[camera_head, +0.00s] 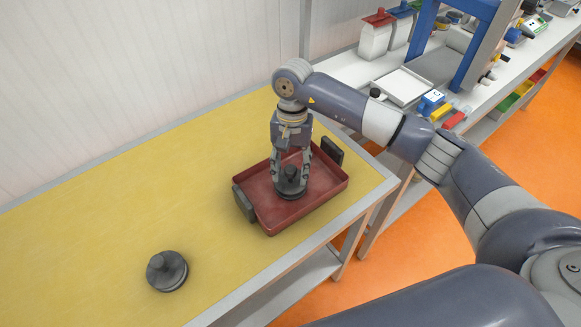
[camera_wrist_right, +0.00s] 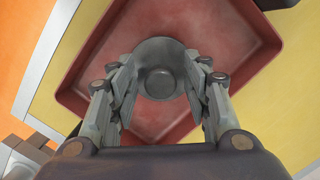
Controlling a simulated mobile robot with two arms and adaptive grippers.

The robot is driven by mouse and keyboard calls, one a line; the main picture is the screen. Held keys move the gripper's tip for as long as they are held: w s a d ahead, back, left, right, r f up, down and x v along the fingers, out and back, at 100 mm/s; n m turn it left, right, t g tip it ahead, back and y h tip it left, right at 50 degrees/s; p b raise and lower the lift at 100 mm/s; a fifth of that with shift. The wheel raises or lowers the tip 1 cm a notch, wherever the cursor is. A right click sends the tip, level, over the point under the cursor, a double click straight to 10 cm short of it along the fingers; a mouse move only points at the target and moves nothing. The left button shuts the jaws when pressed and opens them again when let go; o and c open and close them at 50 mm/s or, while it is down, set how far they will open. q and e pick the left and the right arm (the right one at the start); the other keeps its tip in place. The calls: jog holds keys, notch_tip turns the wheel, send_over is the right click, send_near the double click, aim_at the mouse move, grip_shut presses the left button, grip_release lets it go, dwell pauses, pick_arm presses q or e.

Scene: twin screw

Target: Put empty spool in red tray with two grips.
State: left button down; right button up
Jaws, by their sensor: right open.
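The red tray (camera_head: 272,218) stands on the yellow table near its right end, with a dark handle block on each short side. A dark spool (camera_head: 290,185) with a knob on top stands upright inside the tray. My right gripper (camera_head: 290,180) is open, with its fingers on either side of this spool. The wrist view shows the spool (camera_wrist_right: 159,82) between the open fingers over the tray floor (camera_wrist_right: 235,42). Whether the fingers touch it I cannot tell. A second dark spool (camera_head: 167,271) stands upright on the table to the left. My left gripper is not in view.
The yellow table top (camera_head: 110,225) is clear around the second spool. A pale wall (camera_head: 130,90) runs behind it. A second bench at the upper right holds a blue frame (camera_head: 477,45), a white tray (camera_head: 402,86), jugs and small coloured boxes. The floor is orange.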

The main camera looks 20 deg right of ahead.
notch_tip(320, 180, up, 12)
jog(key=w+b, duration=0.1)
jog(key=b, duration=0.3)
jog(key=shift+w+d, duration=0.3)
jog(key=shift+d, duration=0.05)
jog(key=shift+f, duration=0.1)
